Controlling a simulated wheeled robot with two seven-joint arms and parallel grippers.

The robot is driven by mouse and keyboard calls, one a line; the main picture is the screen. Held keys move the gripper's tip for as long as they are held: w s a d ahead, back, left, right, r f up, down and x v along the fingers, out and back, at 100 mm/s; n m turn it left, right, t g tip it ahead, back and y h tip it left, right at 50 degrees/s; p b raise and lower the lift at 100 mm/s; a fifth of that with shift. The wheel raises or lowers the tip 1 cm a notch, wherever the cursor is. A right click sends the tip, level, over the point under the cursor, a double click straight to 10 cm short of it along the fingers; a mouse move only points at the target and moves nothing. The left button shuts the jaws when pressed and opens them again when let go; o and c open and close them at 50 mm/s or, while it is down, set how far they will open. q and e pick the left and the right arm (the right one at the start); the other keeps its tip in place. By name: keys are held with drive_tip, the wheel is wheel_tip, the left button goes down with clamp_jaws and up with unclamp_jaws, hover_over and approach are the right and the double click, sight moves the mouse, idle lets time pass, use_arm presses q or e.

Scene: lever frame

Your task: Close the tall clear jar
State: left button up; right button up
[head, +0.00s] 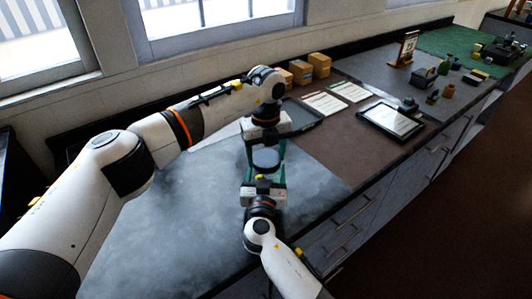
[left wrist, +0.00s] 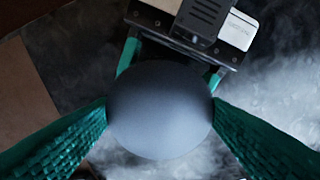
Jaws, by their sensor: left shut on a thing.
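A round dark grey lid (head: 266,158) sits between my two grippers in the head view. In the left wrist view the lid (left wrist: 160,110) fills the middle, with a green finger of my left gripper (left wrist: 160,112) against each side. My left gripper (head: 264,155) is shut on it from the far side. My right gripper (head: 266,170) comes from the near side, its green fingers reaching along both sides and under the lid's edge. The clear jar itself is hidden by the lid and the fingers, so I cannot tell whether lid and jar touch.
The grey mottled worktop (head: 165,225) is bare to the left. Beyond the grippers lie a dark tray (head: 303,113), small cardboard boxes (head: 301,72), printed sheets (head: 325,103) and a tablet (head: 391,120). The counter's front edge and drawers are to the right.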

use_arm(q)
drive_tip(key=m, duration=1.8)
drive_tip(key=o, duration=1.2)
drive_tip(key=shift+c, duration=0.2)
wheel_tip(320, 180, up, 12)
